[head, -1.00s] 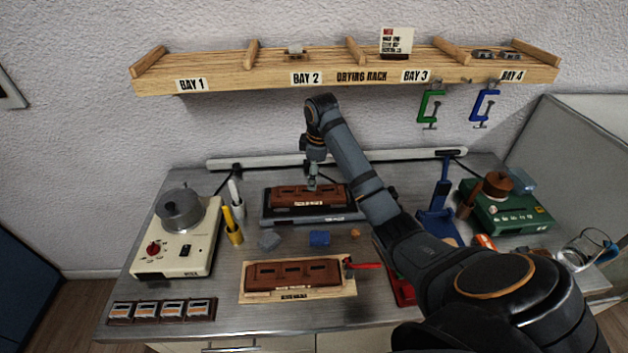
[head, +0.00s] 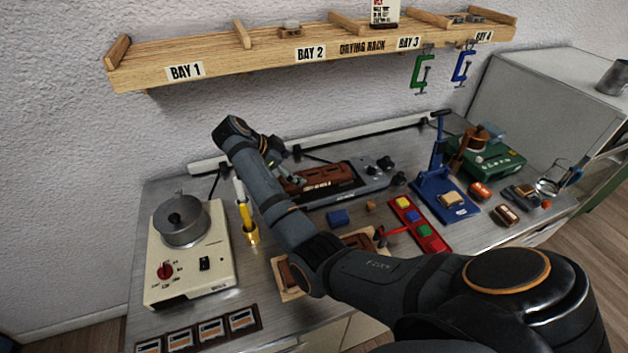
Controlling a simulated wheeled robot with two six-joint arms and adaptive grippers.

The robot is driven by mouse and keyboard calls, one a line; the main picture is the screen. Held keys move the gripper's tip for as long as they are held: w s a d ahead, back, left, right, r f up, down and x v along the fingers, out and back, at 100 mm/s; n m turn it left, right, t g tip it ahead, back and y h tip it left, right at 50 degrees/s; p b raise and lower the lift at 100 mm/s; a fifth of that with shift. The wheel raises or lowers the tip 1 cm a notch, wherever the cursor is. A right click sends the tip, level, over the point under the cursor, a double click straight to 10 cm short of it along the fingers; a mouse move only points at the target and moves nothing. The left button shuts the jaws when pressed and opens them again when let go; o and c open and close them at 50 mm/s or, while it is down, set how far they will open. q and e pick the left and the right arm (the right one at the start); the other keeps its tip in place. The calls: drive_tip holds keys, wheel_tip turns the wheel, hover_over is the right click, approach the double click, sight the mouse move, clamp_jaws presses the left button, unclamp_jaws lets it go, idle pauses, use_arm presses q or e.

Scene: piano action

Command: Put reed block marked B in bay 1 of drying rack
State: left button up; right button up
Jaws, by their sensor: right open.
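One brown reed block (head: 325,181) lies on the dark-topped grey device at the back of the bench. A second brown block (head: 361,240) lies on a wooden board at the front, mostly behind my right arm. I cannot read a B on either. My right gripper (head: 292,179) is open at the left end of the back block, partly hidden by my arm; I cannot tell whether it touches. The drying rack (head: 240,67) hangs on the wall above. Its bay 1 (head: 180,50), at the far left, is empty. My left gripper is not in view.
A cream hotplate with a grey pot (head: 181,221) stands at the left, beside a yellow tool (head: 246,222). A red tray (head: 418,226) and a blue press (head: 440,190) stand right of my arm. Green (head: 422,72) and blue clamps hang under the rack.

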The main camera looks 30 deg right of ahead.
sight(313, 177)
drive_tip(key=p+x, duration=0.1)
drive_tip(key=x, duration=0.3)
drive_tip(key=shift+d, duration=0.15)
drive_tip(key=shift+d+f, duration=0.1)
drive_tip(key=shift+f, duration=0.15)
drive_tip(key=p+x, duration=0.2)
drive_tip(key=x, duration=0.2)
drive_tip(key=shift+w+d+f, duration=0.15)
drive_tip(key=shift+d+f, duration=0.05)
drive_tip(key=shift+d, duration=0.2)
drive_tip(key=shift+d+f, duration=0.1)
drive_tip(key=shift+f, duration=0.1)
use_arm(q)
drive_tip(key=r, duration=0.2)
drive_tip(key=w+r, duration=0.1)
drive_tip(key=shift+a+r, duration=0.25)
use_arm(e)
drive_tip(key=shift+c, duration=0.3)
